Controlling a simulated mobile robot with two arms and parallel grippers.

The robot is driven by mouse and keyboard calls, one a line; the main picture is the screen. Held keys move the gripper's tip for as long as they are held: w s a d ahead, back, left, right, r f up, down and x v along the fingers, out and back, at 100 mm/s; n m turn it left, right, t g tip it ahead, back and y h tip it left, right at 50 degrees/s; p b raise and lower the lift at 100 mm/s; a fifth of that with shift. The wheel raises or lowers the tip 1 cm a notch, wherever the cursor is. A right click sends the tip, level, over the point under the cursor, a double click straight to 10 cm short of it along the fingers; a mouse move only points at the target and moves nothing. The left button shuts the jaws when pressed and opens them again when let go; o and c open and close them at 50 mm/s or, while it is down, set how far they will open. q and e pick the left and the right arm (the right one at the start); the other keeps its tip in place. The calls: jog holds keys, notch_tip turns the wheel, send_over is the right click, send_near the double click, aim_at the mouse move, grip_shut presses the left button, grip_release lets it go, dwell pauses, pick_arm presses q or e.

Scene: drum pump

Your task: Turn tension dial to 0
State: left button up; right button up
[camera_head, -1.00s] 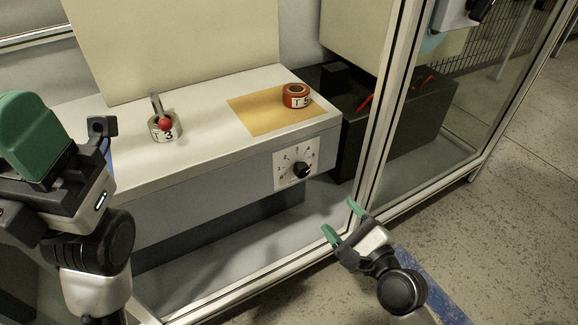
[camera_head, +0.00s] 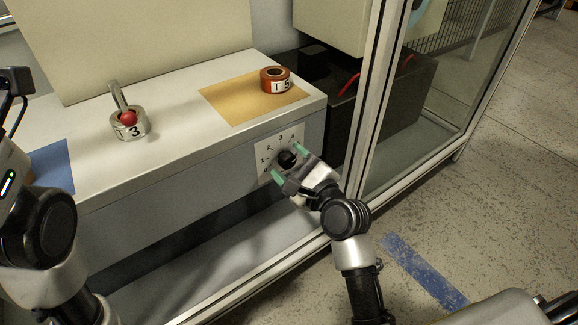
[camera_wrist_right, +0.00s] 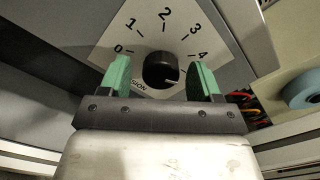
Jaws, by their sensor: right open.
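The tension dial (camera_head: 286,158) is a black round knob on a white numbered plate (camera_head: 265,160) on the front of the bench. In the right wrist view the knob (camera_wrist_right: 160,70) sits between the two green fingers. The numbers 0 to 4 arc around it, with 0 at left. Its white pointer line points right and slightly down, past the 4, towards the right finger. My right gripper (camera_head: 290,166) is open, its fingertips on either side of the knob; I cannot tell whether they touch it. My left arm shows at the left edge, its fingers out of view.
A blue patch (camera_head: 52,165) lies at the bench's left end. A glass door frame (camera_head: 372,110) stands right of the dial.

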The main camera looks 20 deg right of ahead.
jog(key=shift+w+a, duration=0.15)
jog(key=shift+w, duration=0.2)
jog(key=shift+c, duration=0.3)
